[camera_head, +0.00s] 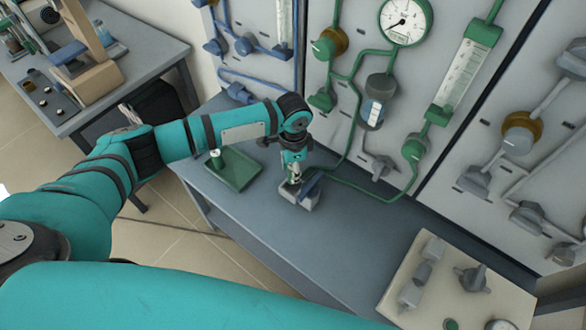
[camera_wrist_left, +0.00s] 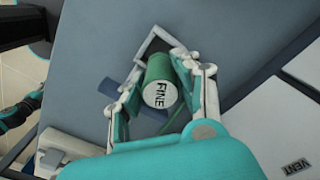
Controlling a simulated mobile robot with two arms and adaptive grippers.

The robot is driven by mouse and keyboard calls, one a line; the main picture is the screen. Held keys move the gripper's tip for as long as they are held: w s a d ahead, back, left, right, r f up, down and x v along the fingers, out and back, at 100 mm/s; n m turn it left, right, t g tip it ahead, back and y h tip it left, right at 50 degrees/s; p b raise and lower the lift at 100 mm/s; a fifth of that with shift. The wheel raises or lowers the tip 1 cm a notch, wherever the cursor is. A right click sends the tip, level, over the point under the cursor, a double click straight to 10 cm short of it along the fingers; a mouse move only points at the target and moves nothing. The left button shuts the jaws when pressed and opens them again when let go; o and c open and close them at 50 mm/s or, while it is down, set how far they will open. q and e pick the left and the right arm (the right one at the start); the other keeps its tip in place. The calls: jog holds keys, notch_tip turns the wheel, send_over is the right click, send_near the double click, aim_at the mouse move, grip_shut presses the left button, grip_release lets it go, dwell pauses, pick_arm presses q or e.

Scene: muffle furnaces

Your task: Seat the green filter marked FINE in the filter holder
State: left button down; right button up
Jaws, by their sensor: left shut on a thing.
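My left gripper (camera_head: 293,178) points down over the grey filter holder (camera_head: 306,197) on the bench. In the left wrist view the gripper (camera_wrist_left: 160,98) is shut on the green filter (camera_wrist_left: 158,70), whose white end reads FINE. The filter's far end overlaps the open grey frame of the holder (camera_wrist_left: 150,42). I cannot tell whether it is inside the holder or just above it. A blue part (camera_wrist_left: 112,88) shows beside the holder. My right gripper is not in view.
A green tray (camera_head: 240,176) with a small green-and-white piece (camera_head: 215,157) lies left of the holder. A panel with green pipes and a gauge (camera_head: 405,20) stands behind. A beige control box (camera_head: 400,290) is at front right. Bench between is clear.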

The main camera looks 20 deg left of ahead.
pick_arm(q)
jog(key=shift+f+b, duration=0.65)
jog(key=shift+f, duration=0.5)
notch_tip(320, 180, down, 2)
jog(key=shift+b, duration=0.3)
jog(key=shift+f, duration=0.65)
jog(key=c, duration=0.9)
grip_release()
jog(key=shift+o, duration=0.2)
